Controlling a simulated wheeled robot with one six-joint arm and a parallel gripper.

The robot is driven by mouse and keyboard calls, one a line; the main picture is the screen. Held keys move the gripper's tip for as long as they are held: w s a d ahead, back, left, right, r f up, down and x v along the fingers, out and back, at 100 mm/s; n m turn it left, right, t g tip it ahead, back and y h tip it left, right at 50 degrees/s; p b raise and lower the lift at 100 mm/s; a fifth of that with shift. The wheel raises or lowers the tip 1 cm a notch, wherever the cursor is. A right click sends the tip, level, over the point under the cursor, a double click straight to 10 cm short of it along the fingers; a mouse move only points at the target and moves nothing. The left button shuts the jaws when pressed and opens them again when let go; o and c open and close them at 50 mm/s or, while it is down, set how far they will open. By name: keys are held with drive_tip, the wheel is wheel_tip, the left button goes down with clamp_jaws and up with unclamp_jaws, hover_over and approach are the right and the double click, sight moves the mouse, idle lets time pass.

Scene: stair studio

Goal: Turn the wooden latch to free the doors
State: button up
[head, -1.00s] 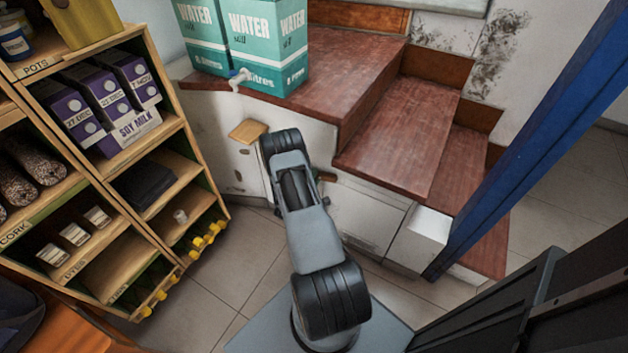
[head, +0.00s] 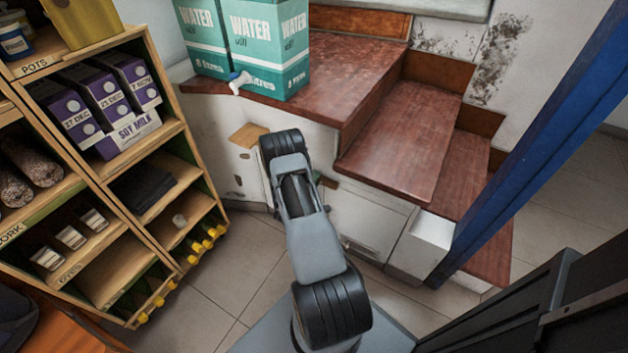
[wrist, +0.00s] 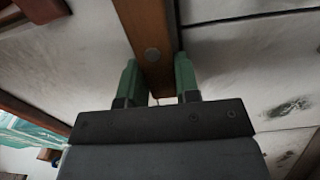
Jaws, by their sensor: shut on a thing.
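The wooden latch (wrist: 152,30) is a brown bar with a round pivot head, seen across the white door panels in the wrist view. My gripper (wrist: 157,82) has one green finger on each side of the bar and is shut on it. White panels (wrist: 240,65) show on both sides of the latch. In the head view my arm hides most of the latch; a small brown piece (head: 328,182), probably its end, shows just right of my arm. The white door front (head: 368,215) under the steps looks closed.
Teal water boxes (head: 268,45) with a tap stand on the red-brown steps (head: 405,140) above. A wooden shelf unit (head: 165,140) with cartons and jars is at the left. A blue post (head: 530,140) is at the right. Tiled floor (head: 215,290) is clear between.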

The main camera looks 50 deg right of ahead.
drive_tip(key=o, duration=0.9)
drive_tip(key=p+v, duration=0.2)
drive_tip(key=v, duration=1.1)
drive_tip(key=shift+s+a, duration=0.15)
drive_tip(key=shift+a, duration=0.2)
